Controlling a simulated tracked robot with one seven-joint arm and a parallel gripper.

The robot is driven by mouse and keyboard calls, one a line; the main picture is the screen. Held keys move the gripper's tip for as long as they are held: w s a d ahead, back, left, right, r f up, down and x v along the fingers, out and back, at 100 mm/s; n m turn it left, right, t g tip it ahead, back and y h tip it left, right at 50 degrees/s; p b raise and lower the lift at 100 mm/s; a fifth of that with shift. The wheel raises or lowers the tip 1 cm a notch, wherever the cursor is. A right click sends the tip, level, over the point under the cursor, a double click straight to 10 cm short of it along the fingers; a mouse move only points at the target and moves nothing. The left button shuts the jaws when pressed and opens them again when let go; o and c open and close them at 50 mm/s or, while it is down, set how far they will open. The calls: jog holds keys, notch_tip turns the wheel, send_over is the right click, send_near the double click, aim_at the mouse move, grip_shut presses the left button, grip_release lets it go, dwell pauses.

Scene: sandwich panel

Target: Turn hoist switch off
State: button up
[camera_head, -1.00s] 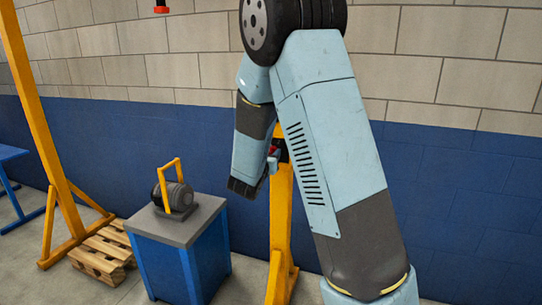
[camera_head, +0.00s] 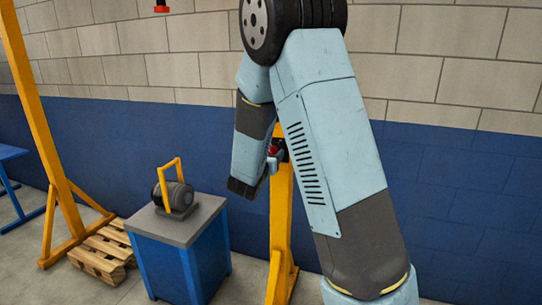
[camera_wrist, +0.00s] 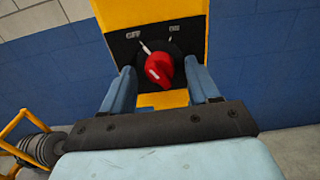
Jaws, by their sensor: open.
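The hoist switch is a red knob (camera_wrist: 160,70) on a black plate (camera_wrist: 122,47) on a yellow post, seen in the wrist view. White lettering reads OFF at the upper left and ON at the upper right, each with a white line. The knob has a white mark on its near face; I cannot tell surely which label it is set to. My gripper (camera_wrist: 162,75) is open, with one blue finger on each side of the knob; I see gaps, and no clear contact. In the head view the red knob (camera_head: 272,149) shows small, partly hidden by my arm.
The yellow post (camera_head: 281,220) stands before the blue and beige wall. To its left are a blue cabinet (camera_head: 172,265) with a grey motor (camera_head: 180,196) on top, a wooden pallet (camera_head: 100,252) and a yellow frame (camera_head: 38,120).

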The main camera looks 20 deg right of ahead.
jog(key=v, duration=1.3)
jog(key=shift+s+a, duration=0.25)
jog(key=s+d+r+m+g+h, duration=0.2)
jog(key=s+d+r+m+g, duration=0.2)
jog(key=s+d+m+g, duration=0.45)
jog(key=s+d+m+g+y, duration=0.4)
jog(key=s+d+m, duration=0.2)
jog(key=s+m, duration=0.5)
jog(key=s+a+r+m+t+y, duration=0.3)
jog(key=s+a+r+m+y, duration=0.3)
jog(key=s+a+m+y, duration=0.2)
jog(key=shift+a+r+m+y, duration=0.2)
jog(key=shift+m+y, duration=0.1)
jog(key=shift+m, duration=0.45)
jog(key=shift+f+t, duration=0.1)
jog(key=shift+t, duration=0.15)
